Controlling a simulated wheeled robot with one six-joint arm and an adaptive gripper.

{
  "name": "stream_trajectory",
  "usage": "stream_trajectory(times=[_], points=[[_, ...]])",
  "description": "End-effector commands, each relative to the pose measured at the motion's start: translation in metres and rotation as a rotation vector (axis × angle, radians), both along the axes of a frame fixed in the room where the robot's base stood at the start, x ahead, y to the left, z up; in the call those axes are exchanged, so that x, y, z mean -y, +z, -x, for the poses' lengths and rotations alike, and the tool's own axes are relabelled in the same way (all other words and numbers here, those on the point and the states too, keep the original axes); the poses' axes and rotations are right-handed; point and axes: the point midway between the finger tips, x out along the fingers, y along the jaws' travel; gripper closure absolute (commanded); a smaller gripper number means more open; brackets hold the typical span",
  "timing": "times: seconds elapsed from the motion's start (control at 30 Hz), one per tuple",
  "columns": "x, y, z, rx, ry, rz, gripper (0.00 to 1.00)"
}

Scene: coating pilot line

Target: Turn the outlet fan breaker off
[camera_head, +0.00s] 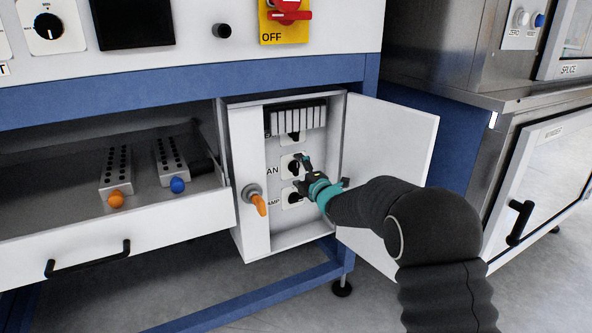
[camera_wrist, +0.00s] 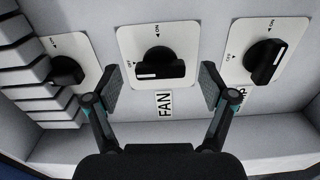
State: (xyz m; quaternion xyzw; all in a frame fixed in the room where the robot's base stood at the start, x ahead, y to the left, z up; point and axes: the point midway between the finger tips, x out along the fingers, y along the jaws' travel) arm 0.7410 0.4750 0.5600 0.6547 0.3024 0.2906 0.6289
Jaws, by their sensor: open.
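The fan breaker is a black rotary knob (camera_wrist: 160,66) on a white plate marked ON and OFF, with a FAN label (camera_wrist: 164,103) beside it. It sits in the middle of a row of three knobs in the wrist view. In the head view its plate (camera_head: 287,166) is partly hidden behind my gripper (camera_head: 302,171). My gripper is open in front of the knob. In the wrist view its two fingers (camera_wrist: 162,84) stand on either side of the knob, apart from it.
The cabinet door (camera_head: 395,140) stands open to the right of my gripper. A lamp knob (camera_wrist: 265,60) and another knob (camera_wrist: 66,70) flank the fan knob. An orange handle (camera_head: 259,205) projects at the cabinet's left. An open drawer (camera_head: 125,225) lies further left.

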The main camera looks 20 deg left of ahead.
Motion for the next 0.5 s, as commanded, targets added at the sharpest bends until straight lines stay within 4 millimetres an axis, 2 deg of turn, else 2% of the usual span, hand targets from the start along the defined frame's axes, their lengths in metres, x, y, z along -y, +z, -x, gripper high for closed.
stream_trajectory(times=[0.3,0.5], points=[[0.027,0.001,0.021,0.0,-0.002,0.0,0.17],[0.037,0.0,0.031,-0.001,-0.002,0.001,0.17]])
